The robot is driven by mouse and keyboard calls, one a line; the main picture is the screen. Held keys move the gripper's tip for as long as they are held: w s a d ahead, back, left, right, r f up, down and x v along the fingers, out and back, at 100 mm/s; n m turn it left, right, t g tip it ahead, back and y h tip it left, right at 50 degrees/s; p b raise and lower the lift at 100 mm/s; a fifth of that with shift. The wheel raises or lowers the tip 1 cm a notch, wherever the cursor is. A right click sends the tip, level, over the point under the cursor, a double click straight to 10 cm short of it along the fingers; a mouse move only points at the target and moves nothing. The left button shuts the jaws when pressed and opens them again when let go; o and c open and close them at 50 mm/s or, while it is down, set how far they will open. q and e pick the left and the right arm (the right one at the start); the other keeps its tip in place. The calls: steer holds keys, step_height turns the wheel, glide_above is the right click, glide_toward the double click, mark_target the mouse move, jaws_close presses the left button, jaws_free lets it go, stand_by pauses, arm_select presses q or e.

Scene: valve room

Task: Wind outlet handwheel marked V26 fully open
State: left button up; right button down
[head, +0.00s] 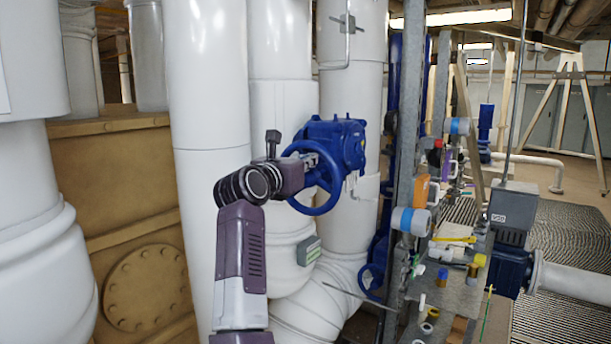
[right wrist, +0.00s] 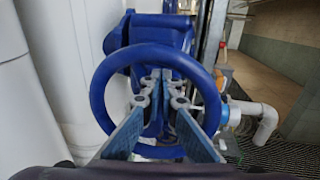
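A blue handwheel (head: 316,208) sits on a blue valve gearbox (head: 338,143) in front of white vertical pipes. In the right wrist view the handwheel (right wrist: 97,92) fills the middle, its rim a full ring around my fingertips. My right gripper (head: 312,160) reaches in from the left, at the wheel's face. Nothing is visibly held. A small grey-green tag (head: 308,250) hangs on the pipe below; I cannot read it. My left gripper is not in view.
A grey metal shelf (head: 455,290) with small coloured items stands to the right. Another blue handwheel (head: 371,281) is low behind the pipe. White pipes (head: 208,90) stand close on the left. Grated floor (head: 570,250) lies open at the far right.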

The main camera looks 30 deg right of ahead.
steer(key=shift+w+a, duration=0.1)
steer(key=shift+w, duration=0.05)
steer(key=shift+w+a+p, duration=0.3)
steer(key=shift+w, duration=0.3)
steer(key=shift+w+f, duration=0.1)
steer(key=shift+w, duration=0.1)
steer(key=shift+w+a+f, duration=0.2)
steer(key=shift+w, duration=0.2)
steer(key=shift+w+a+f, duration=0.15)
steer(key=shift+w, duration=0.2)
steer(key=shift+f, duration=0.1)
steer(key=shift+w+a+f, duration=0.25)
steer(key=shift+w+f, duration=0.25)
steer(key=shift+w, duration=0.15)
